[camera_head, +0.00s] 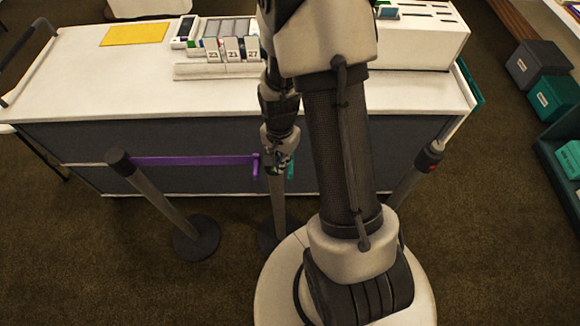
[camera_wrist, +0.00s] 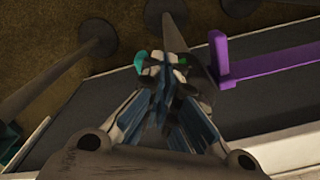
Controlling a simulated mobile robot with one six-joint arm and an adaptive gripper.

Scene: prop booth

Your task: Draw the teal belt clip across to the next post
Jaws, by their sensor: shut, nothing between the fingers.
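My gripper (camera_head: 279,163) is shut and empty, fingers pointing down at the head of the middle post (camera_head: 277,204). In the wrist view its fingertips (camera_wrist: 162,72) cover most of that post's head. A small teal piece, apparently the teal belt clip (camera_wrist: 141,58), shows beside the fingertips; most of it is hidden, and I cannot tell whether they touch it. The right post (camera_head: 412,178) has a dark head with a red mark. A purple belt (camera_head: 195,160) runs from the left post (camera_head: 120,160) to the middle post, ending in a purple clip (camera_wrist: 219,58).
A white-topped counter (camera_head: 80,75) stands behind the posts, holding number cards (camera_head: 232,50) and a yellow sheet (camera_head: 135,34). Round post bases (camera_head: 196,238) stand on brown carpet. Teal and dark boxes (camera_head: 553,95) are at the far right.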

